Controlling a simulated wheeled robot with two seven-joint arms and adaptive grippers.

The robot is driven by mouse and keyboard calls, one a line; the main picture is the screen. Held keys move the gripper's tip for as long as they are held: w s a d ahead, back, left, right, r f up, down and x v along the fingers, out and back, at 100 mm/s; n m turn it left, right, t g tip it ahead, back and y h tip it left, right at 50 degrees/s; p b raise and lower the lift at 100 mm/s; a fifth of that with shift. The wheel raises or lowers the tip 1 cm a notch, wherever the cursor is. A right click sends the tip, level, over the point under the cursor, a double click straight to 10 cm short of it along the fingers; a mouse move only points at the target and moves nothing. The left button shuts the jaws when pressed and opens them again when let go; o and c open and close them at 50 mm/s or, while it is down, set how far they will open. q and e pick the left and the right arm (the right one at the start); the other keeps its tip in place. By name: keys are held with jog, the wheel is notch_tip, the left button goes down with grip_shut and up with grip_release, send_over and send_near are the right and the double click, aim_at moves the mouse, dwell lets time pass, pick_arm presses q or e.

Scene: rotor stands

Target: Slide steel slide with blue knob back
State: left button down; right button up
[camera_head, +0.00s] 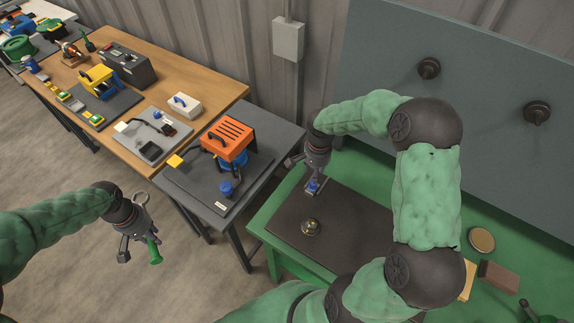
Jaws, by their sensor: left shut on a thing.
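The steel slide (317,192) with its blue knob (313,184) is at the left part of the dark plate on the green bench. My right gripper (313,178) points down at the knob. Its fingers are small and partly hidden, so I cannot tell whether they grip the knob. My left gripper (135,243) hangs over the floor at the left, away from the bench.
A round tin (481,239) and a brown block (498,276) lie on the green bench at right. A grey table (270,140) with an orange box (228,138) stands left of the bench.

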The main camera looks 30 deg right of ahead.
aim_at(313, 186)
pick_arm(q)
jog(key=shift+w+d+f+b, duration=0.15)
jog(key=shift+f+b, duration=0.6)
jog(key=shift+f, duration=0.1)
pick_arm(e)
notch_tip(313, 186, down, 3)
jog(key=shift+w+d+r, duration=0.1)
jog(key=shift+w+d, duration=0.05)
notch_tip(313, 186, down, 4)
jog(key=b, duration=0.3)
jog(key=shift+f, duration=0.2)
pick_arm(q)
notch_tip(313, 186, down, 4)
jog(key=shift+r, duration=0.25)
pick_arm(e)
jog(key=shift+c, duration=0.3)
grip_shut()
